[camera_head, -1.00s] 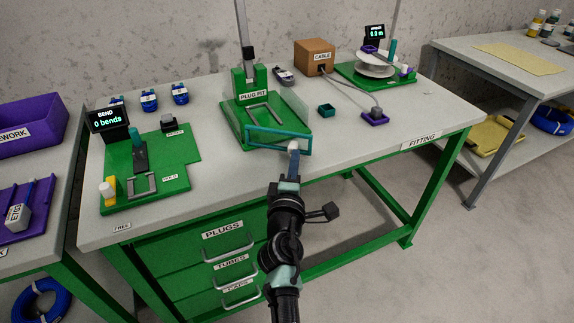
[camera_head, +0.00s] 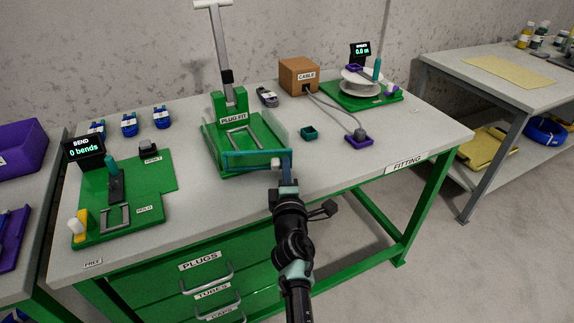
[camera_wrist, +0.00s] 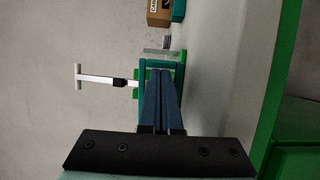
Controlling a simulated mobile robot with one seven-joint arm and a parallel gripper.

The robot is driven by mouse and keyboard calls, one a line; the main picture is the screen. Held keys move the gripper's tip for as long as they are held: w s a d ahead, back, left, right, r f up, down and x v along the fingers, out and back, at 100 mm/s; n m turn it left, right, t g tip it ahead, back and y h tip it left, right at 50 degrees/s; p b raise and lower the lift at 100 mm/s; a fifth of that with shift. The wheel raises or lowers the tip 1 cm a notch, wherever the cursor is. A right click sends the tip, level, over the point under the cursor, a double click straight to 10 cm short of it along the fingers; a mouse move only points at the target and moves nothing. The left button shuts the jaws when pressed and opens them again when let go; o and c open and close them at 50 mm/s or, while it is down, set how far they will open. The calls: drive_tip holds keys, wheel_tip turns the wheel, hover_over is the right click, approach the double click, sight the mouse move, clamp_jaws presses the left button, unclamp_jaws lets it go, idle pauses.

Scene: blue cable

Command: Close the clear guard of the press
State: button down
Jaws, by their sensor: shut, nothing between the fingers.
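The green press (camera_head: 232,103), labelled PLUG FIT, stands on the bench with its grey lever (camera_head: 222,50) raised. Its clear guard has a teal frame (camera_head: 250,153) at the front of the press, facing me. How far the guard stands from closed I cannot tell. My gripper (camera_head: 278,163) is shut and empty at the right end of the teal frame. In the wrist view my fingers (camera_wrist: 162,72) lie together and point at the teal frame (camera_wrist: 145,68); whether they touch it I cannot tell. The raised lever also shows there (camera_wrist: 98,80).
A small teal box (camera_head: 308,133) and a purple block (camera_head: 359,139) with a grey cable lie right of the press. The cardboard CABLE box (camera_head: 299,75) stands behind. The BEND fixture (camera_head: 125,195) is at left. The bench front right is clear.

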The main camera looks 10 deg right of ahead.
drive_tip(key=shift+w+d+r+n+y+p, duration=0.15)
drive_tip(key=shift+w+n+y+p, duration=0.2)
drive_tip(key=shift+y+p, duration=0.35)
drive_tip(key=shift+d+n+y+p, duration=0.3)
drive_tip(key=shift+n+y+p, duration=0.25)
drive_tip(key=shift+y+p, duration=0.2)
idle(1.6)
drive_tip(key=shift+s, duration=0.1)
idle(1.1)
